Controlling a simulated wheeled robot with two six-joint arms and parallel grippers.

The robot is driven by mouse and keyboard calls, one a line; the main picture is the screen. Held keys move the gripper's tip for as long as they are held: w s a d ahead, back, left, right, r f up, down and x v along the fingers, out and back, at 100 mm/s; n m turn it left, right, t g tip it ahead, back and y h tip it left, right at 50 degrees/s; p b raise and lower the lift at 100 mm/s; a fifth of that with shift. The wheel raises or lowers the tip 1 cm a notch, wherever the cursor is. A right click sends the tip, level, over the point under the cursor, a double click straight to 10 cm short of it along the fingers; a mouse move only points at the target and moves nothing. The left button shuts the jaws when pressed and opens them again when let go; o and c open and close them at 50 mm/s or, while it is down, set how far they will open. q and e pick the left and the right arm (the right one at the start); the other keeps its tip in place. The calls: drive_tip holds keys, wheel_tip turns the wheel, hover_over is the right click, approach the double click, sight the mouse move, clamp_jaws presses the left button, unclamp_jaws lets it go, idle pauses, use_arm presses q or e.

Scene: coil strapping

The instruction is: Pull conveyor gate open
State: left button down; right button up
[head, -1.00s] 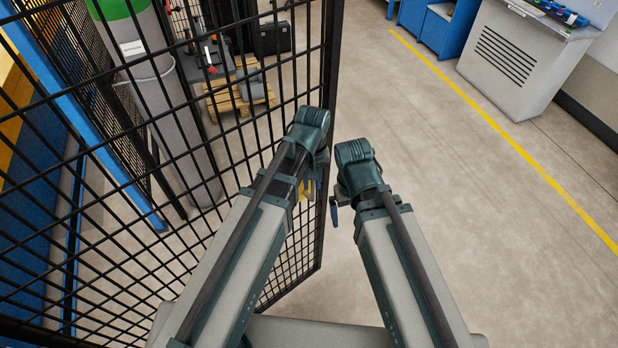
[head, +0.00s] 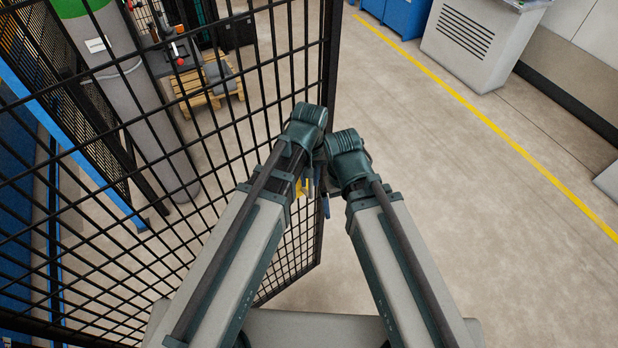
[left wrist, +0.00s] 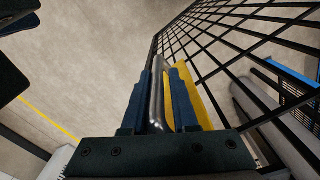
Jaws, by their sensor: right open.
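The gate is a black wire-mesh panel (head: 262,135) that fills the left of the head view, its free edge post (head: 328,100) near the middle. A silver bar handle (left wrist: 157,85) with a yellow plate (left wrist: 190,95) shows on it in the left wrist view. My left gripper (left wrist: 160,100) has its two dark blue fingers on either side of the bar and looks closed on it. In the head view my left gripper (head: 308,187) is mostly hidden below its wrist. My right gripper (head: 325,206) is open beside the gate's edge, mostly hidden by its wrist.
Behind the mesh stand a grey cylinder with a green top (head: 135,100) and a wooden pallet (head: 205,88) with items on it. A grey vented cabinet (head: 475,40) and blue cabinets (head: 400,15) stand at the back right. The floor (head: 450,190) right of the gate is clear.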

use_arm(q)
drive_tip(key=c, duration=1)
unclamp_jaws()
drive_tip(key=shift+w+d, duration=0.2)
drive_tip(key=shift+o, duration=1)
drive_tip(key=shift+d, duration=0.1)
drive_tip(key=shift+s, duration=0.1)
drive_tip(key=shift+a+r+p, duration=0.2)
drive_tip(key=shift+r+p, duration=0.7)
wheel_tip(320, 180, up, 12)
drive_tip(key=p, duration=1.2)
drive_tip(key=shift+s+f, duration=0.1)
